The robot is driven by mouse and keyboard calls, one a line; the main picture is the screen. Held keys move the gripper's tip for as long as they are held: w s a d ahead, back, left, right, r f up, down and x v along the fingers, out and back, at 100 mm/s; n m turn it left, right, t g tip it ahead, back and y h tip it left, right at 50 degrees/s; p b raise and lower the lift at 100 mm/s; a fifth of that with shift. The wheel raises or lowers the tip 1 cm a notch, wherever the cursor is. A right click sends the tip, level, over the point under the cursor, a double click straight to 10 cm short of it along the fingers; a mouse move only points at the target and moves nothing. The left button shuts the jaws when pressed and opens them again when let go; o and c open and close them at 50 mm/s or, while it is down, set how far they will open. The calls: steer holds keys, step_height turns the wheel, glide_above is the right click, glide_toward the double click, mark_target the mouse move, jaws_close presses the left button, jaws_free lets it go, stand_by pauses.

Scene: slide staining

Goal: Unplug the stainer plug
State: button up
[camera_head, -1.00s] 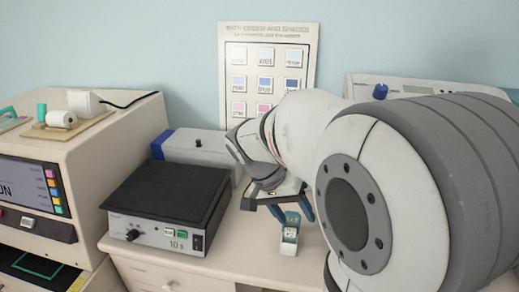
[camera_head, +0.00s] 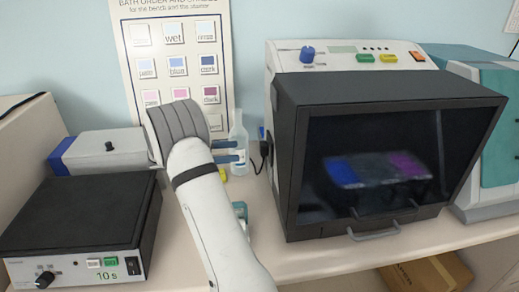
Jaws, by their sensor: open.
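The stainer (camera_head: 380,93) is a large white and dark machine on the right of the bench. Blue and purple patches show behind its dark front window. A small black plug (camera_head: 266,150) with a short dark cord sits at the stainer's left side. My gripper (camera_head: 241,151) is open, its two blue fingers one above the other and pointing right, toward the plug. The fingertips appear just left of the plug, with a small gap in the picture. My arm hides what lies behind the gripper's wrist.
A clear bottle (camera_head: 238,125) stands behind the fingers. A small teal item (camera_head: 240,211) is partly hidden by my arm. A black-topped device (camera_head: 80,210) and a grey box (camera_head: 105,152) stand at left. Bench space in front of the stainer is clear.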

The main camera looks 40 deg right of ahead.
mark_target(260, 149)
steer(key=shift+a, duration=0.1)
steer(key=p+x, duration=0.2)
steer(key=x, duration=0.1)
steer(key=p+x, duration=0.1)
steer(key=shift+d+r, duration=0.25)
steer(key=s+d+b, duration=0.1)
steer(key=d+f+b, duration=0.1)
steer(key=shift+s+d, duration=0.3)
steer(key=shift+s, duration=0.1)
steer(key=shift+s+d+r+b, duration=0.2)
steer(key=shift+s+d+b, duration=0.15)
steer(key=shift+d+b, duration=0.25)
steer(key=shift+b, duration=1.6)
